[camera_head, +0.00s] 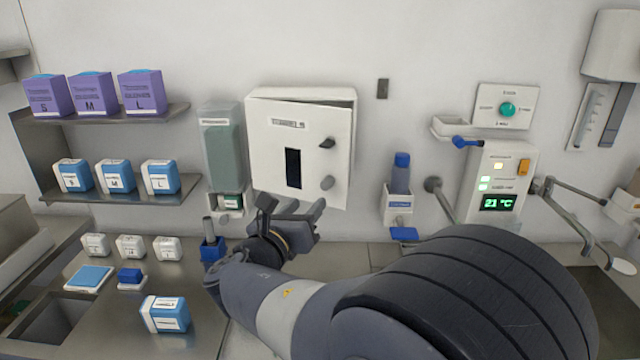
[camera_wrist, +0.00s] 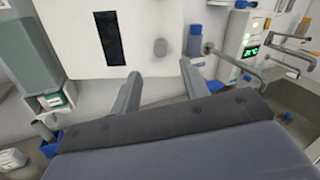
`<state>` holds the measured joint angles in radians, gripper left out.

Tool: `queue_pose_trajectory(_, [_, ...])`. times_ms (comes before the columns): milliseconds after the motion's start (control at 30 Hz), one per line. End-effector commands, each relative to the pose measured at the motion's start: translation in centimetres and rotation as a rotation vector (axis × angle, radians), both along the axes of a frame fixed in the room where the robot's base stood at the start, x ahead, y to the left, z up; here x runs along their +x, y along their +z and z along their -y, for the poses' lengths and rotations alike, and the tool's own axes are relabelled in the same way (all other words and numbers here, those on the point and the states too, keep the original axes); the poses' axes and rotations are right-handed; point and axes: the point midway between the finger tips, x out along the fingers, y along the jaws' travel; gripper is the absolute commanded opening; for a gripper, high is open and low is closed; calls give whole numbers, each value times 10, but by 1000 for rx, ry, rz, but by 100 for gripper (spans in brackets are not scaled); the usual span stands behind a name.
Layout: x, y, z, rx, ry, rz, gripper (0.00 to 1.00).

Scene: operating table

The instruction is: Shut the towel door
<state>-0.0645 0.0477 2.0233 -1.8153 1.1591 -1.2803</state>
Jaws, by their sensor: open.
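The towel door (camera_head: 270,150) is the white front panel of a wall cabinet (camera_head: 354,130). It has a label, a dark window slot, a dark latch (camera_head: 327,143) and a round grey knob (camera_head: 328,183). The door looks slightly ajar, with a narrow gap at its upper right. My gripper (camera_head: 293,208) is open and empty at the door's lower edge. In the wrist view the fingers (camera_wrist: 160,71) point up at the door (camera_wrist: 135,45), with the knob (camera_wrist: 160,47) just beyond and between them. Whether they touch the door cannot be told.
A soap-like dispenser (camera_head: 222,150) hangs close on the left. Shelves (camera_head: 120,190) with boxes stand at the left. The wall between door and bottle is mostly clear.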

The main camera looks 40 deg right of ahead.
Motion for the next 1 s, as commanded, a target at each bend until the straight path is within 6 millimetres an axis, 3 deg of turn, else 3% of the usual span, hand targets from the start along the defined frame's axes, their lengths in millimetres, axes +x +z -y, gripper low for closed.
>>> queue_pose_trajectory(200, [20,0,36,2,-6,-5,43])
queue_pose_trajectory(500, [39,1,67,2,-4,-1,43])
queue_pose_trajectory(900, [43,0,74,3,-1,1,43])
queue_pose_trajectory(1000, [43,0,74,3,-1,1,36])
